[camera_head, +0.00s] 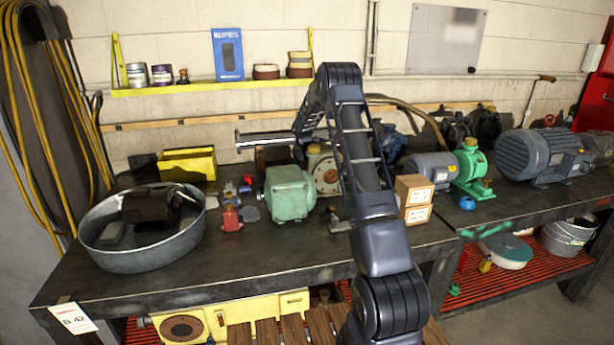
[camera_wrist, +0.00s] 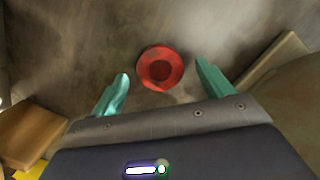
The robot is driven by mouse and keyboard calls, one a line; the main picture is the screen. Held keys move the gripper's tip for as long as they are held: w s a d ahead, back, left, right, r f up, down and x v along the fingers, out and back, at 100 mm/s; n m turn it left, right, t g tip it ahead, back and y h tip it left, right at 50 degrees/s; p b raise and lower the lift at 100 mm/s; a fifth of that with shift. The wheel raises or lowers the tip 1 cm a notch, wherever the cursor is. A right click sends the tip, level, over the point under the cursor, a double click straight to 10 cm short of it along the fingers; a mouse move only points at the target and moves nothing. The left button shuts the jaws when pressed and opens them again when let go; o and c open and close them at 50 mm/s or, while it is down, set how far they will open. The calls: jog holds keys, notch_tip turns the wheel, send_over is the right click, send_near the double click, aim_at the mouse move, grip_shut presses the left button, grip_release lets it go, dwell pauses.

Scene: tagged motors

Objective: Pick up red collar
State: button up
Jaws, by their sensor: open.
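The red collar (camera_wrist: 160,68) is a round red ring with a darker red centre. It lies on a dark, worn surface in the wrist view. My gripper (camera_wrist: 162,72) is open, with one teal finger on each side of the collar and gaps between the fingers and it. I cannot tell how far above it the fingertips are. In the camera_head view my arm reaches over the bench, and I cannot make out the fingers there. A small red part (camera_head: 231,219) stands on the bench in that view; I cannot tell if it is the collar.
The workbench (camera_head: 250,262) holds a round metal tub (camera_head: 118,262), a green motor (camera_head: 290,193) and stacked cardboard boxes (camera_head: 415,198). A yellow bin (camera_head: 188,164) is behind. In the wrist view, a brown block (camera_wrist: 32,132) is at lower left. The bench front is mostly clear.

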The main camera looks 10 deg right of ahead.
jog(key=shift+w+d+f, duration=0.1)
jog(key=shift+f, duration=0.6)
jog(key=c, duration=1.3)
jog(key=shift+r, duration=0.1)
